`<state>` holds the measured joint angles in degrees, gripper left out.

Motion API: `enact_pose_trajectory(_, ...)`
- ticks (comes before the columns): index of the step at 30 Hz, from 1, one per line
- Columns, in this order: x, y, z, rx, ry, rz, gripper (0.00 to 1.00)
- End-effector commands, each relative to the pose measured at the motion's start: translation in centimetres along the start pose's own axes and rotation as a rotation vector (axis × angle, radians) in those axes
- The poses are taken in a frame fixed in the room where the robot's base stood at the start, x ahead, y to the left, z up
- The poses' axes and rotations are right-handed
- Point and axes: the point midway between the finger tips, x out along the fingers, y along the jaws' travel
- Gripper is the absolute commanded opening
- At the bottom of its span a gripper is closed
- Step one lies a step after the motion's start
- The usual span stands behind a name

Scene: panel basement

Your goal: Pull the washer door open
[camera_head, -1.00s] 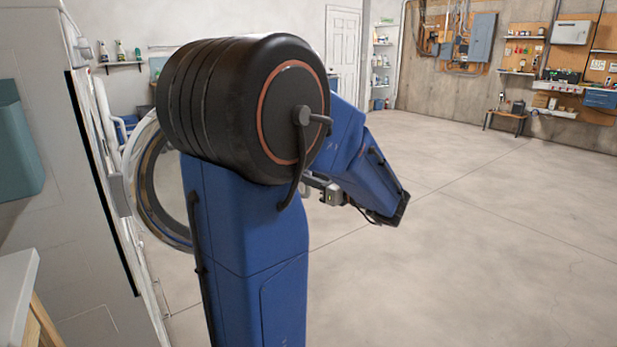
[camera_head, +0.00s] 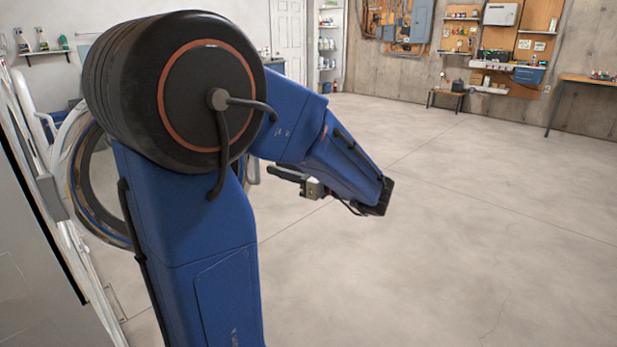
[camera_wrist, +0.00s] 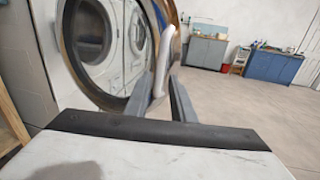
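The washer door is a round ring with a dark rim and clear middle. In the head view the door (camera_head: 88,222) stands swung out from the white washer front at left, partly hidden behind my arm. In the wrist view the door (camera_wrist: 72,48) fills the upper left, with a drum opening showing through it. A pale upright handle (camera_wrist: 164,55) is at its right edge. My gripper (camera_wrist: 161,82) has its two fingers apart, with the handle's lower end between or just beyond their tips; contact is unclear. In the head view my gripper (camera_head: 287,173) shows small, right of the door.
Wide bare concrete floor (camera_head: 420,220) lies to the right. A small bench (camera_head: 446,99) and a workbench (camera_head: 590,80) stand along the far wall. Blue cabinets (camera_wrist: 272,66) are at the back in the wrist view.

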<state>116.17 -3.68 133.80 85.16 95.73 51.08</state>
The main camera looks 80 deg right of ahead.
Motion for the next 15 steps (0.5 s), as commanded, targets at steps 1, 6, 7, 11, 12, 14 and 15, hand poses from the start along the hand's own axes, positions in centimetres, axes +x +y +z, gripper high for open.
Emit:
enact_pose_trajectory(1, -0.8, -0.1, 0.0, 0.000, 0.000, -0.002, 0.22)
enact_pose_trajectory(6, -3.1, -0.1, 0.0, 0.000, 0.001, -0.003, 0.22)
enact_pose_trajectory(7, -3.5, -0.1, 0.0, 0.000, 0.000, -0.003, 0.22)
enact_pose_trajectory(11, -5.3, -0.1, 0.0, 0.000, 0.001, -0.003, 0.22)
enact_pose_trajectory(12, -5.8, 0.0, 0.0, 0.000, 0.000, -0.002, 0.22)
enact_pose_trajectory(14, -6.5, -0.1, 0.0, 0.000, 0.000, -0.002, 0.22)
enact_pose_trajectory(15, -6.8, 0.0, -0.1, 0.000, 0.001, -0.001, 0.22)
